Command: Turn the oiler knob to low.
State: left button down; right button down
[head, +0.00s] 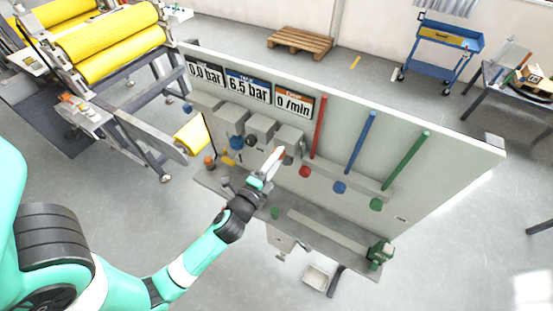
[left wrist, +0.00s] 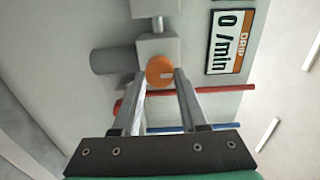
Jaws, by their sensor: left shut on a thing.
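The oiler knob (left wrist: 160,70) is a round orange knob with a pale mark on its face. In the left wrist view it sits below a grey block, between the fingertips of my left gripper (left wrist: 160,78). The gripper is shut on the knob, one finger on each side. In the head view my left gripper (head: 273,164) reaches up to the panel under the orange-headed drip display (head: 293,105), which reads 0 /min. That display also shows in the left wrist view (left wrist: 236,38). My right gripper is not in view.
The white panel (head: 455,150) carries a red tube (head: 319,125), a blue tube (head: 361,142) and a green tube (head: 405,162) to the right of the gripper. Grey units and other displays, 0.0 bar and 6.5 bar, are at left. A dark green device (head: 379,253) stands on the right end of the bench.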

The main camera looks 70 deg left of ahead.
pick_arm(q)
jog(key=shift+c, duration=2.2)
grip_release()
jog(key=b+v, duration=0.4)
jog(key=v, duration=0.7)
jog(key=shift+s+d+b, duration=0.2)
jog(key=shift+s+b, duration=0.1)
jog(key=shift+b, duration=0.05)
jog(key=shift+w+r, duration=0.1)
